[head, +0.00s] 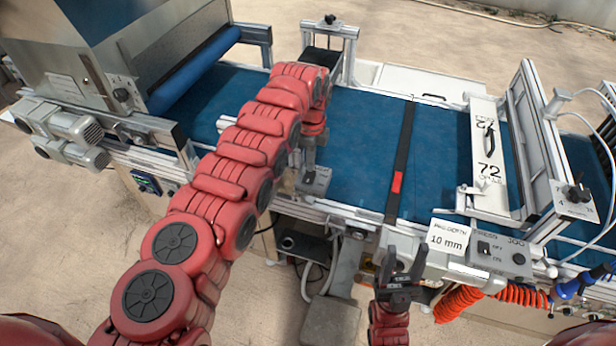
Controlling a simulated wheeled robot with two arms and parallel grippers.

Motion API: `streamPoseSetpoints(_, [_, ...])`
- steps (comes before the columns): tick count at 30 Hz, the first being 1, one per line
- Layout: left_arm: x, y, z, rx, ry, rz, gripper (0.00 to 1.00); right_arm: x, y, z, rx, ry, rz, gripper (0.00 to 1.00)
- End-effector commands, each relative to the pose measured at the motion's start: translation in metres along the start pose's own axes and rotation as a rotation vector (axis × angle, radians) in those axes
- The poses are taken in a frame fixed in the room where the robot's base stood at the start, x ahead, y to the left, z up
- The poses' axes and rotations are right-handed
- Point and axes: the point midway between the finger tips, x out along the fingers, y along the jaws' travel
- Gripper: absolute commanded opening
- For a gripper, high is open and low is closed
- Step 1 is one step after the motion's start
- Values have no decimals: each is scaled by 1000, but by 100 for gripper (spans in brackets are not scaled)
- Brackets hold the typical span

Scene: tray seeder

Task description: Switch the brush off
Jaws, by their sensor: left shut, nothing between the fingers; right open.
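My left arm reaches over the blue belt, and its shut, empty gripper (309,163) points down at a small grey control box (319,184) on the near rail. The fingers cover part of this box, so its switch and any label cannot be made out. I cannot tell whether the fingertips touch it. A dark block (321,57), perhaps the brush, sits in a metal frame across the belt behind my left wrist. My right gripper (404,268) is open and empty, pointing up in front of the machine's near edge, left of the press box.
The blue belt (358,125) runs left to right. A black strip with a red mark (398,180) crosses it. A press switch box (498,256) and a "10 mm" card (447,240) are at right. A hopper (130,45) stands at left. Orange hose (460,302) hangs below.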

Motion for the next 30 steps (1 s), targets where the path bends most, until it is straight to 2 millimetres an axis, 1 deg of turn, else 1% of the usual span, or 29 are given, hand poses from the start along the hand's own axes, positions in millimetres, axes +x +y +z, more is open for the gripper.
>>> streamPoseSetpoints(19, [0,0,0,0,0,0,0,0,0,0,0,0,0,50])
streamPoseSetpoints(30, [6,0,0,0,0,0,0,-5,0,1,0,0,0,50])
